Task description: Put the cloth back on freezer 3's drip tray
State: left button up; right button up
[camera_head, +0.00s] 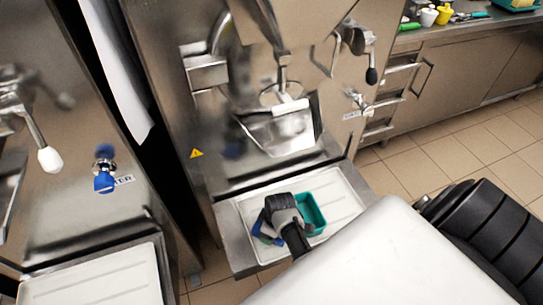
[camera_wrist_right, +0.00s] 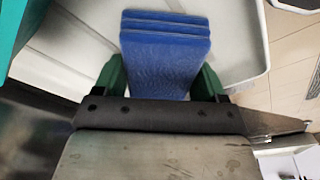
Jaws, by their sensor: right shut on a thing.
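A folded blue cloth (camera_wrist_right: 165,50) is held between the green fingers of my right gripper (camera_wrist_right: 160,82). In the head view the cloth (camera_head: 266,239) shows as a small blue patch beside the gripper (camera_head: 268,228), low over the left part of a white drip tray (camera_head: 335,192). The tray sits at the front of the middle freezer (camera_head: 170,110). It also shows in the right wrist view (camera_wrist_right: 245,30), behind the cloth. Whether the cloth touches the tray cannot be told. No freezer number is readable. My left gripper is not in view.
A teal container (camera_head: 312,213) stands on the same tray, just right of the gripper. The freezer's spout and a metal chute (camera_head: 285,130) are above the tray. Another freezer with a white tray (camera_head: 95,280) stands at left. Tiled floor is clear at right.

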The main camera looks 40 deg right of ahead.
jog(key=o, duration=1)
jog(key=shift+c, duration=0.2)
notch_tip(320, 180, up, 12)
jog(key=s+d+p, duration=0.1)
jog(key=p, duration=0.1)
jog(key=shift+s+p, duration=0.3)
